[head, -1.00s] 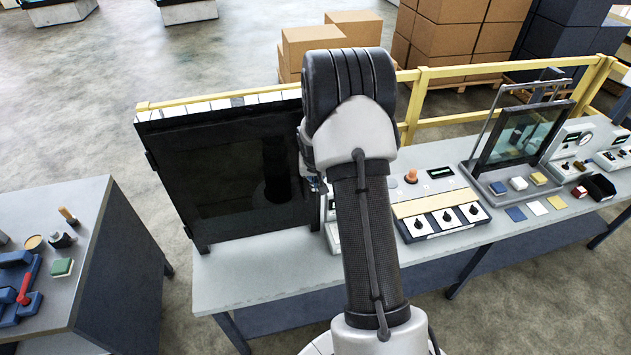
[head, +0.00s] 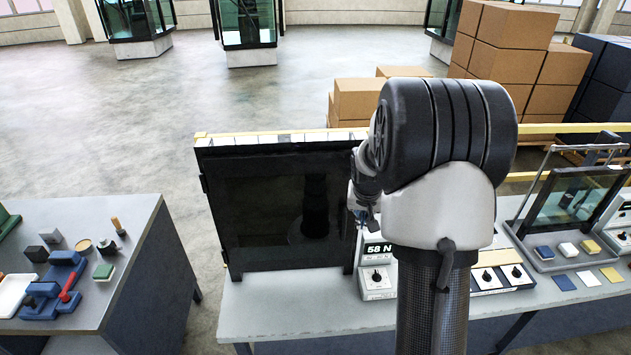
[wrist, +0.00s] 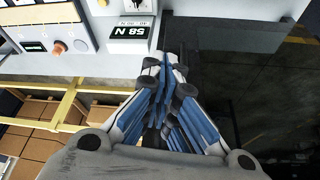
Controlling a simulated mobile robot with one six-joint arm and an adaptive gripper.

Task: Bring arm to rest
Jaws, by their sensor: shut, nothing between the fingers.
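My arm rises in the middle right of the head view, its thick black and grey elbow large and near the camera. My gripper (wrist: 166,70) shows in the wrist view with its blue-padded fingers together and nothing between them. In the head view only a small part of the gripper (head: 368,217) shows left of the elbow, by the right edge of a dark framed panel (head: 265,212). In the wrist view the gripper lies over the bench side, below a "58 N" display (wrist: 131,30) and beside the dark panel. I cannot tell whether it touches anything.
The panel stands upright on a long grey bench (head: 290,308). Switch boxes (head: 376,281) and a tilted glass frame (head: 570,198) stand to the right. A side table (head: 110,290) with a blue fixture (head: 58,283) is at left. A yellow rail and cardboard boxes (head: 500,50) are behind.

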